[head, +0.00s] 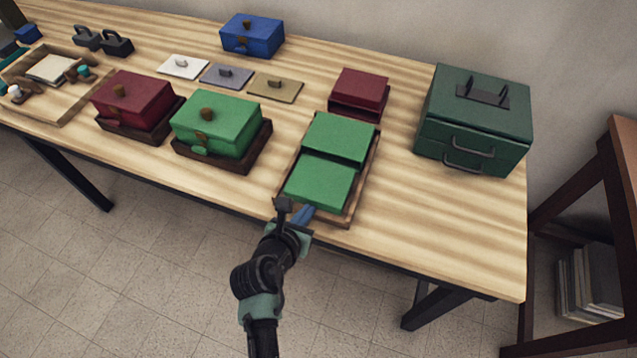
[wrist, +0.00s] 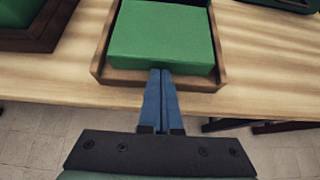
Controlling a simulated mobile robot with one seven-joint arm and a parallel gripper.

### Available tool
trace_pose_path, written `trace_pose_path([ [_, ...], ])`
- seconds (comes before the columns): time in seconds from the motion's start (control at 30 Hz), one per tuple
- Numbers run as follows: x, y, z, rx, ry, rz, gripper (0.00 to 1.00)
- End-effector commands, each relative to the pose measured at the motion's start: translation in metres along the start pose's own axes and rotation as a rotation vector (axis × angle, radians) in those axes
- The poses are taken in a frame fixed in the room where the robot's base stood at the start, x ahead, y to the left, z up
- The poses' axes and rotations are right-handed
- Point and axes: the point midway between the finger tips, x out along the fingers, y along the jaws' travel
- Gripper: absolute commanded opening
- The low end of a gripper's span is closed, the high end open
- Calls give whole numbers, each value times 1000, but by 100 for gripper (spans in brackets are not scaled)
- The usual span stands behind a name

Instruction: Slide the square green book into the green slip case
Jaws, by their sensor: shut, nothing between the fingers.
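The square green book (head: 319,183) lies flat in the near half of a shallow wooden tray (head: 341,217). The green slip case (head: 340,138) is right behind it in the same tray, slightly higher; I cannot tell whether the book's far edge is inside it. In the wrist view the book (wrist: 162,35) fills most of the tray's width. My gripper (head: 307,210) is shut and empty at the tray's near side. In the wrist view its blue fingertips (wrist: 160,72) overlap the tray's front lip and end at the book's near edge; contact is unclear.
A dark red case (head: 360,88) stands behind the tray. A dark green box with handles (head: 475,120) is to the right. A green chest (head: 216,125) and a red chest (head: 133,100) stand left. Bare table lies right of the tray.

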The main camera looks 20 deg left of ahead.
Motion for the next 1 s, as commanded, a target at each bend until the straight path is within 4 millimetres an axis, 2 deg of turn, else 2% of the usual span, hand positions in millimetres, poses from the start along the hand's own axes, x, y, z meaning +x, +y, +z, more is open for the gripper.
trace_pose_path([
  [1.0,43,-1,29,1,0,-2,0],
])
